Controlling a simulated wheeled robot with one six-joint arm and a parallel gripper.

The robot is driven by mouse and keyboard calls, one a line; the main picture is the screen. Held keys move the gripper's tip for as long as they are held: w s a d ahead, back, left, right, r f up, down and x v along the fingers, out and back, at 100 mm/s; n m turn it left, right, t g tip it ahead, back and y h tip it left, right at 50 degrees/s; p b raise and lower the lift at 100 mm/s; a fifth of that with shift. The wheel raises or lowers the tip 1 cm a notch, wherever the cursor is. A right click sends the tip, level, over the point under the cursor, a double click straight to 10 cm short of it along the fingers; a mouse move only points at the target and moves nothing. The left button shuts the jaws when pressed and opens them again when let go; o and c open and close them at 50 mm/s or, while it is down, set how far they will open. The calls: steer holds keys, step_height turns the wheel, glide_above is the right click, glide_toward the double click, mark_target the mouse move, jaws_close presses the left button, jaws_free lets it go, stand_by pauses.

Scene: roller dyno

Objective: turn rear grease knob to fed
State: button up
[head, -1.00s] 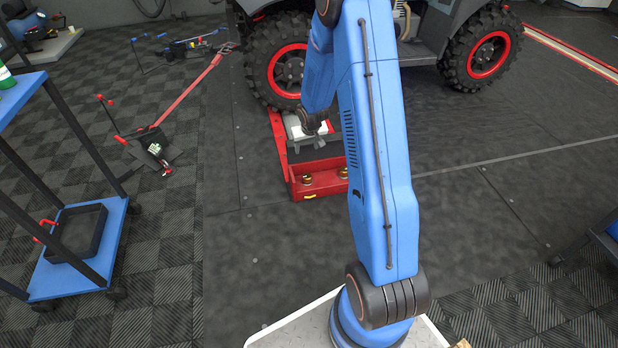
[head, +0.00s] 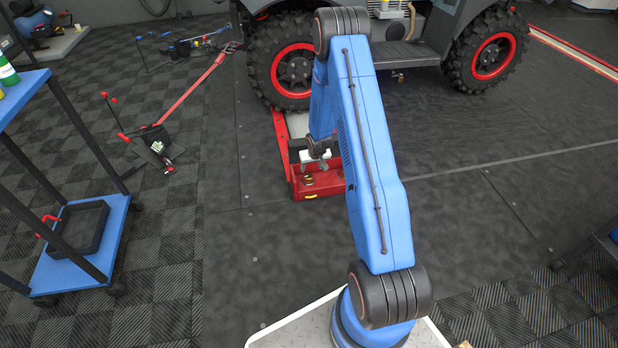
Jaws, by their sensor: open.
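The red roller unit (head: 306,192) lies on the floor by the vehicle's left wheel. One small round knob (head: 309,181) shows on its near end, with a yellow mark on the front face below. A second knob, to the right, is hidden behind my gripper and arm. I cannot tell which knob is the rear grease knob, nor read any setting. My gripper (head: 321,168) is open, pointing down over the near end of the unit, close above and right of the visible knob. No contact can be made out.
The vehicle's left wheel (head: 288,62) stands behind the unit. A blue cart (head: 78,262) with a black tray stands at left. A red-handled strap stand (head: 150,140) is on the floor left of the unit. The dark floor around the unit's near end is clear.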

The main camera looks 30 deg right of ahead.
mark_target(308, 176)
steer(key=x, duration=1.2)
steer(key=shift+f, duration=0.2)
steer(key=c, duration=1.1)
steer(key=shift+o, duration=0.2)
steer(key=shift+w+m+h, duration=0.1)
steer(key=shift+m+h, duration=0.4)
steer(key=shift+m, duration=0.8)
steer(key=shift+a, duration=0.1)
steer(key=o, duration=1.1)
steer(key=shift+c, duration=0.2)
steer(key=shift+r, duration=0.1)
